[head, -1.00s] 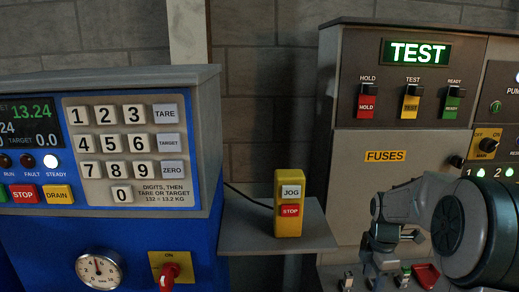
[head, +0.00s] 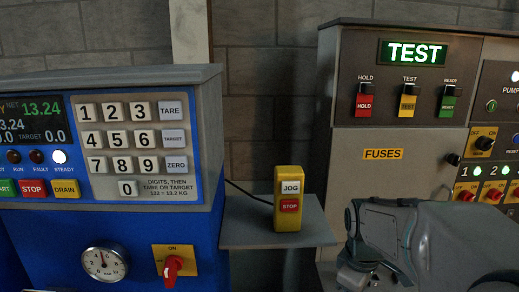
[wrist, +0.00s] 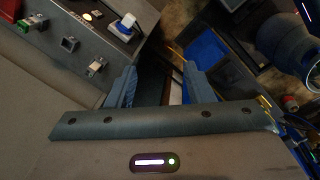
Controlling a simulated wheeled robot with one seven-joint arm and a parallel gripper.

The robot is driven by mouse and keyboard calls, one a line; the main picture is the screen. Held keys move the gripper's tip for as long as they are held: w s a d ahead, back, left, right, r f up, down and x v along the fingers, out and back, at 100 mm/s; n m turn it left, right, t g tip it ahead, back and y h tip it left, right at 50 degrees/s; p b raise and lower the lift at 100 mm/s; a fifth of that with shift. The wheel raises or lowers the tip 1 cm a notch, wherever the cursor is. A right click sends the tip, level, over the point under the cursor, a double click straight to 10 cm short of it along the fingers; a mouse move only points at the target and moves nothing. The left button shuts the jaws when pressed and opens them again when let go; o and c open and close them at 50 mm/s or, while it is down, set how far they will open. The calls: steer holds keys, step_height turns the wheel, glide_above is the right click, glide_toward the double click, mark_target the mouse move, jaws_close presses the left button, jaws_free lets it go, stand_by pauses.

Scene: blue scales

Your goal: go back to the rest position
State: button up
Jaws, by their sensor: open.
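My gripper (wrist: 158,86) shows in the wrist view with its two blue-grey fingers apart and nothing between them. In the head view my arm fills the lower right corner, in front of the grey fuse panel (head: 345,185). The fingertips cannot be made out there. The task names no object.
A blue scale console with a keypad (head: 128,138) stands at left, with a red rotary switch (head: 172,268) below. A yellow JOG/STOP box (head: 289,200) sits on a grey shelf (head: 245,215). The panel's lit TEST sign (head: 414,52) is at upper right.

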steer(key=s+a+m, duration=0.2)
steer(key=s+m, duration=0.2)
steer(key=s, duration=0.1)
steer(key=s+a+m+t+y, duration=0.1)
steer(key=s+a+m, duration=0.2)
steer(key=s+m, duration=0.2)
steer(key=shift+s+a+r+t, duration=0.2)
steer(key=shift+r+t, duration=0.1)
steer(key=shift+r, duration=0.05)
steer(key=shift+c, duration=0.4)
